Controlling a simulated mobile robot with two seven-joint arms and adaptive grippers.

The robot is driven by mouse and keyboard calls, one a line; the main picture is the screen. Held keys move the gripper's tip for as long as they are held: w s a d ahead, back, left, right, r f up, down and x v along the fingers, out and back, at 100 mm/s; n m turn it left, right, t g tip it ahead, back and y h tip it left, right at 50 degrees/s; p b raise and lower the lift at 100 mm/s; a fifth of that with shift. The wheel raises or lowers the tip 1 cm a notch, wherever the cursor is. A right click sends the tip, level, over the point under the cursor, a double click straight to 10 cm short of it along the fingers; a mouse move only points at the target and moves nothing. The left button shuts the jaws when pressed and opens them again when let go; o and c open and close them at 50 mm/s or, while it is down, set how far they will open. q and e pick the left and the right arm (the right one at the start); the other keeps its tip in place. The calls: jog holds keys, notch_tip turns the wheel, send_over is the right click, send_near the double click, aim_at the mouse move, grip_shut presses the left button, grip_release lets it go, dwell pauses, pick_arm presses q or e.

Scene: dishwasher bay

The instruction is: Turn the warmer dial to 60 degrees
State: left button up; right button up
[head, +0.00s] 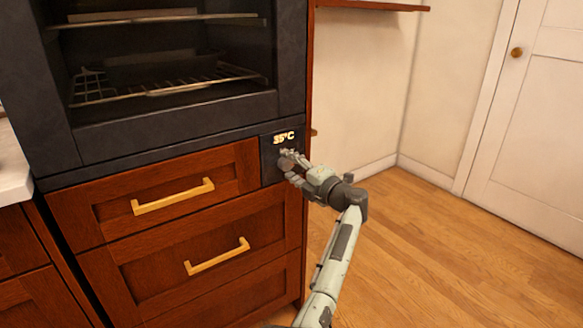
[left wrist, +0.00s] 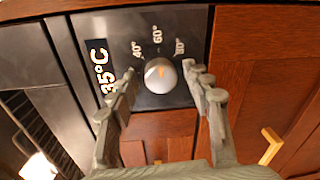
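The warmer dial (left wrist: 161,78) is a round silver knob with an orange mark on a dark panel. The marks 40°, 60° and 80° arc above it in the left wrist view, and the orange mark lies on the side toward 60°. The lit display (left wrist: 103,67) reads 35°C, as it does in the head view (head: 284,138). My left gripper (left wrist: 159,71) is open, with one finger on each side of the dial and a visible gap to it. In the head view my left gripper (head: 292,163) is at the panel and partly covers the dial. My right gripper is out of view.
The dark oven (head: 180,120) with wire racks stands above the panel. Wooden drawers with brass handles (head: 174,197) are below and left. Open wood floor (head: 430,250) and a white door (head: 540,120) lie to the right.

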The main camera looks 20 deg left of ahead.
pick_arm(q)
jog(key=v, duration=1.2)
jog(key=shift+s, duration=0.1)
